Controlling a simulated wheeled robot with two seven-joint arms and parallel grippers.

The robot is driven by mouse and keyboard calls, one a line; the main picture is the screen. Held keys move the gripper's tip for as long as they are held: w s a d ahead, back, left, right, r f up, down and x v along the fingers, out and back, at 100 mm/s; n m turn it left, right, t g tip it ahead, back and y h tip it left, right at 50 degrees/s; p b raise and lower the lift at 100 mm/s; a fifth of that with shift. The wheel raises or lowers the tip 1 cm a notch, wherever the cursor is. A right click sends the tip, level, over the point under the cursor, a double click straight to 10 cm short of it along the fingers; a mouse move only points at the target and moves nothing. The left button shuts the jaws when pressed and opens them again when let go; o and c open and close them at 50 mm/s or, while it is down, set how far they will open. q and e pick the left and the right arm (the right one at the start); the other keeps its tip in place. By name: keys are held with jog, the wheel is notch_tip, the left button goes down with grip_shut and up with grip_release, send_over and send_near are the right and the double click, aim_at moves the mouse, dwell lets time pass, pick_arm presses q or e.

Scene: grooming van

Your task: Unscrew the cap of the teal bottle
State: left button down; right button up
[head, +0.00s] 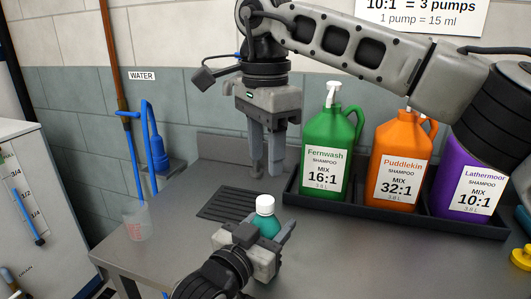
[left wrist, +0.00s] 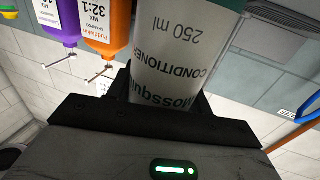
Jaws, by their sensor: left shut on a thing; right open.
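The teal bottle (head: 268,223) stands upright on the steel table with its white cap (head: 265,204) on top. My left gripper (head: 268,236) is shut around the bottle's body below the cap. In the left wrist view the bottle (left wrist: 180,70) sits between the fingers, its white label reading "250 ml CONDITIONER" upside down. My right gripper (head: 266,160) is open and empty, pointing down above the table behind the cap, apart from it. The bottle's lower part is hidden by my left gripper in the head view.
A black tray (head: 400,216) at the back right holds a green jug (head: 325,155), an orange jug (head: 397,165) and a purple jug (head: 468,190). A clear measuring cup (head: 136,222) stands at the left table edge. A dark ribbed mat (head: 222,205) lies left of the bottle.

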aim_at(265, 199)
jog(key=m, duration=1.9)
jog(key=shift+m, duration=0.3)
jog(key=m, duration=1.4)
jog(key=shift+m, duration=0.3)
pick_arm(q)
jog(key=shift+f, duration=0.1)
pick_arm(e)
jog(key=m, duration=0.6)
jog(key=shift+f+m, duration=0.3)
jog(key=shift+m, duration=0.2)
notch_tip(265, 199, down, 7)
jog(key=shift+f, duration=0.2)
